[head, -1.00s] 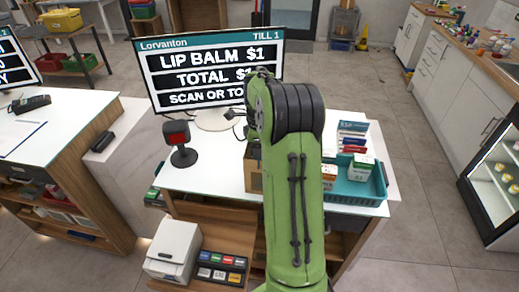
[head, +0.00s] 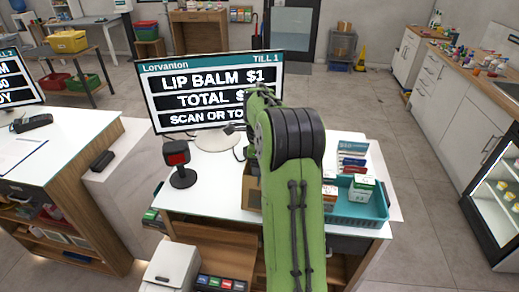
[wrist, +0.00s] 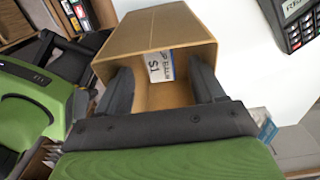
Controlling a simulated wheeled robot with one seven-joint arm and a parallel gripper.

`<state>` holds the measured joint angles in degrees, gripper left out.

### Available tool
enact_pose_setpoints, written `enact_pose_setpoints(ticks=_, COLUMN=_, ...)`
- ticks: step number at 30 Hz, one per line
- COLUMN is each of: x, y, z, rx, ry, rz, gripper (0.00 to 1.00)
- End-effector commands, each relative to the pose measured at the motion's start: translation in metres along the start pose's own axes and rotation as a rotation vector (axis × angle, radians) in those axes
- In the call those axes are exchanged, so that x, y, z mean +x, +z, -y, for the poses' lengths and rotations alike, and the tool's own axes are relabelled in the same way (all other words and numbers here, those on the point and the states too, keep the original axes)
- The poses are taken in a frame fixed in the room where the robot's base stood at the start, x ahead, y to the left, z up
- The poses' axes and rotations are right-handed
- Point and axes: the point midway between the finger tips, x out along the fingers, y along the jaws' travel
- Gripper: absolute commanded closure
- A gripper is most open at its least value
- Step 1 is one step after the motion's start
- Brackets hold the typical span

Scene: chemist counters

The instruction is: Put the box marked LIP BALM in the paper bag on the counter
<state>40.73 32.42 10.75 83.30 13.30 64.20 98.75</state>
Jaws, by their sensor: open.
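The brown paper bag (head: 251,192) stands on the white counter, mostly hidden behind my arm in the head view. In the wrist view the bag (wrist: 150,30) fills the upper middle, with its mouth towards my gripper. A small white piece with blue print and "$1" (wrist: 160,66), seemingly the LIP BALM box, shows inside the mouth, between the fingers. My gripper (wrist: 160,78) is open, its two dark fingers apart at the bag's mouth. I cannot see the fingers touching the box. The lower part of the bag's inside is hidden by my gripper.
A teal tray (head: 358,219) with several small boxes stands at the right of the counter. A scanner (head: 178,165) stands at the left, and the till screen (head: 205,95) behind shows LIP BALM $1. A card reader (wrist: 297,22) lies near the bag.

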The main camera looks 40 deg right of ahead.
Motion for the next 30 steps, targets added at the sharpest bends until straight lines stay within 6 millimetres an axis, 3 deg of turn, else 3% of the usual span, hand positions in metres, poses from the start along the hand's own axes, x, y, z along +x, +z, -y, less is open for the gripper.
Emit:
enact_pose_setpoints(ticks=1, x=-0.018, y=0.001, z=0.001, rx=-0.001, ry=-0.007, rz=0.001, gripper=0.3)
enact_pose_setpoints(ticks=6, x=-0.068, y=0.001, z=0.001, rx=-0.001, ry=-0.008, rz=0.002, gripper=0.3)
enact_pose_setpoints(ticks=12, x=-0.115, y=0.001, z=0.001, rx=-0.001, ry=-0.004, rz=0.001, gripper=0.3)
enact_pose_setpoints(ticks=20, x=-0.136, y=0.0, z=0.0, rx=-0.001, ry=-0.001, rz=0.001, gripper=0.3)
enact_pose_setpoints(ticks=30, x=-0.177, y=0.0, z=0.0, rx=0.0, ry=-0.001, rz=0.0, gripper=0.3)
